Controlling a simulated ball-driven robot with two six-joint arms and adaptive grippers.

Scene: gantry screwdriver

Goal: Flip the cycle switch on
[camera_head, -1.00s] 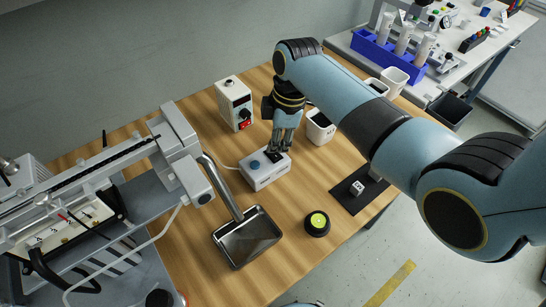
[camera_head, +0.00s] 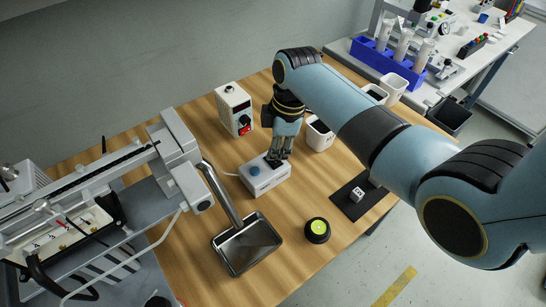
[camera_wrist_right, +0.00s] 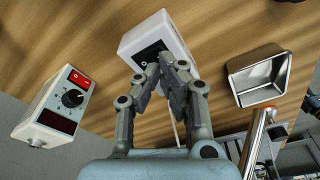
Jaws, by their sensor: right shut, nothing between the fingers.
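In the right wrist view the box (camera_wrist_right: 172,38) carries a black rocker switch (camera_wrist_right: 151,54), partly behind the fingertips. My right gripper (camera_head: 279,159) is shut and empty, pointing down at the switch end of the box. In the right wrist view its fingertips (camera_wrist_right: 166,66) overlap the switch's edge. I cannot tell whether they touch it, or which way the rocker is set. My left gripper is not in view.
A white control unit (camera_head: 234,108) with a red switch and knob stands behind the box. A white cup (camera_head: 319,136) is close right of the gripper. A metal tray (camera_head: 246,244) and a round device with a green top (camera_head: 317,230) stand in front. A gantry (camera_head: 90,185) fills the left.

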